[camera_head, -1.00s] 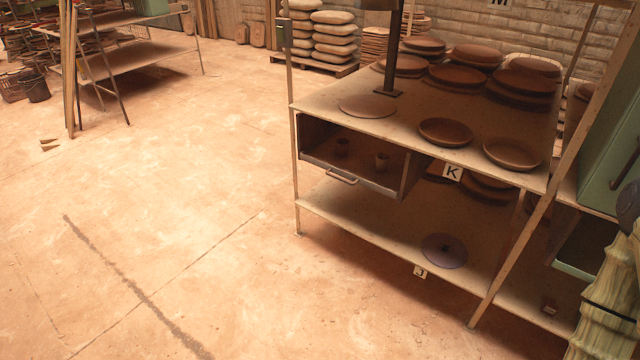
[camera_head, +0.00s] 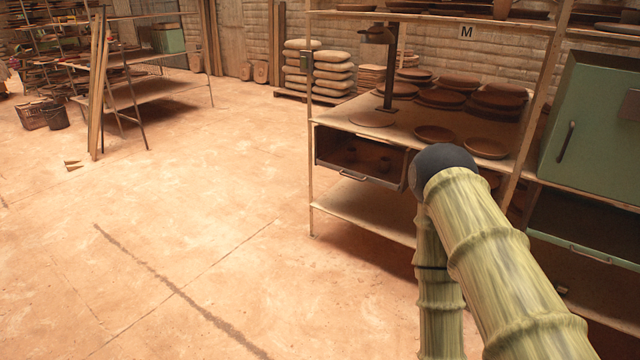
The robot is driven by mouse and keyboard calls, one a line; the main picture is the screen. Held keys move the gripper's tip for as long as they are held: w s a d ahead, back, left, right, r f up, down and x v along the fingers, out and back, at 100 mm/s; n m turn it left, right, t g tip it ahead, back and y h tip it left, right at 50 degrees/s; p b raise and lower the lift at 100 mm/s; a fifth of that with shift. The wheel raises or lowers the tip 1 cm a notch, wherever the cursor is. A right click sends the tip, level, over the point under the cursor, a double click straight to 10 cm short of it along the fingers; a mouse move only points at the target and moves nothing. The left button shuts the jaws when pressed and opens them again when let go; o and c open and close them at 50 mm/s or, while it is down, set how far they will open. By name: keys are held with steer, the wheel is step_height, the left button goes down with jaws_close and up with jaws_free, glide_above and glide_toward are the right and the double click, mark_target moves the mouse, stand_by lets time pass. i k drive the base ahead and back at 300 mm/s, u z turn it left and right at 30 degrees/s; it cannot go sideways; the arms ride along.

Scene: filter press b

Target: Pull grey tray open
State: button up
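A dark grey-brown tray (camera_head: 335,168) with a low front and a metal bar handle (camera_head: 352,176) sits in a box-like housing under the shelf top. Two small cups show inside it. How far it is pulled out is hard to tell. I cannot tell for sure which one is the grey tray. My arm rises from the bottom right to a dark joint and bends down again, covering part of the shelf. My gripper is out of view.
The shelf top (camera_head: 402,122) holds several brown plates and a dark upright stand (camera_head: 388,70). A green cabinet (camera_head: 595,120) with a dark handle stands at the right. A lower shelf (camera_head: 365,208) lies beneath the first tray.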

mark_target(366, 166)
steer(key=u, duration=0.7)
steer(key=i, duration=0.9)
steer(key=u, duration=0.7)
steer(key=i, duration=1.2)
steer(key=z, duration=1.2)
steer(key=i, duration=0.9)
steer(key=z, duration=0.95)
